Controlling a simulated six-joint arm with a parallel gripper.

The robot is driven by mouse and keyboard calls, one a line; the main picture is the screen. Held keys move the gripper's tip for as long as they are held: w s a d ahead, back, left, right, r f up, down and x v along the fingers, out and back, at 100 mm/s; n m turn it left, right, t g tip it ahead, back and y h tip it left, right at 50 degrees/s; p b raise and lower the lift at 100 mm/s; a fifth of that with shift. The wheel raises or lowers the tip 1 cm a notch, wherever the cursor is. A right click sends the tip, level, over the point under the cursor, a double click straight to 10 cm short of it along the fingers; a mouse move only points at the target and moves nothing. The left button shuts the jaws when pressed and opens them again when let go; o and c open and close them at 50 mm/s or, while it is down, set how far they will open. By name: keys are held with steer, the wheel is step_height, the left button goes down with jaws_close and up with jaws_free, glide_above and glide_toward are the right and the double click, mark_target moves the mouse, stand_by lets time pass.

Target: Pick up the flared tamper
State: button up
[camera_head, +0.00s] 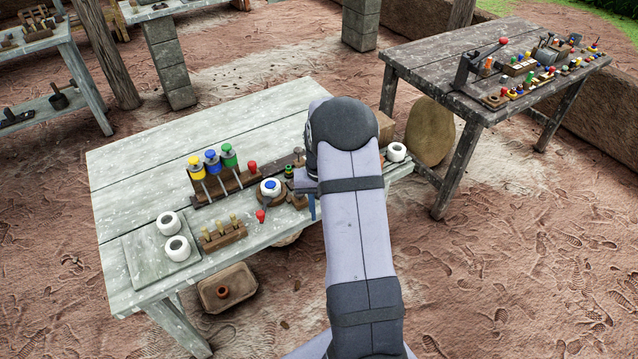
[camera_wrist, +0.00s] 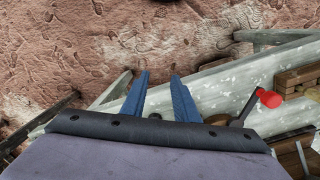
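My gripper (camera_wrist: 160,82) shows two blue fingers spread apart with nothing between them in the wrist view. In the head view, only a bit of blue finger shows below my wrist, at the front edge of the pale wooden table (camera_head: 150,160). I cannot tell the flared tamper for certain. A small grey-topped upright piece (camera_head: 298,152) stands just left of my wrist and could be it. My arm hides part of the table there. In the wrist view, the table edge (camera_wrist: 215,92) lies beyond and right of the fingers.
A red-knobbed lever (camera_head: 260,215) sticks out near the front edge; it also shows in the wrist view (camera_wrist: 268,98). A rack with yellow, blue and green-topped pieces (camera_head: 212,160), a small peg block (camera_head: 222,234) and white rolls (camera_head: 177,248) stand left. Another white roll (camera_head: 396,152) stands right.

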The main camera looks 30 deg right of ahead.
steer(key=w+d+r, duration=0.1)
steer(key=w+r, duration=0.1)
steer(key=w, duration=0.1)
steer(key=w+d+r+m+t, duration=0.1)
steer(key=w+d+r, duration=0.1)
steer(key=w, duration=0.1)
steer(key=w+d+r+t+h, duration=0.1)
steer(key=w+r, duration=0.1)
steer(key=shift+w+d+r+m, duration=0.2)
steer(key=shift+w+r+m, duration=0.1)
steer(key=shift+w+r, duration=0.1)
steer(key=shift+s+m, duration=0.15)
steer(key=shift+m, duration=0.15)
steer(key=shift+s+a+m, duration=0.1)
steer(key=shift+s+m, duration=0.05)
steer(key=shift+m, duration=0.35)
steer(key=shift+w+d+f+p, duration=0.15)
steer(key=shift+f+p, duration=0.25)
steer(key=shift+f, duration=0.8)
steer(key=shift+w+d+f+p, duration=0.1)
steer(key=shift+f+p, duration=0.35)
steer(key=shift+f, duration=0.75)
steer(key=shift+w+d+f+p, duration=0.15)
steer(key=shift+f+p, duration=0.25)
steer(key=shift+f, duration=0.8)
steer(key=shift+a, duration=0.1)
steer(key=shift+c, duration=0.4)
jaws_close()
steer(key=shift+r, duration=0.1)
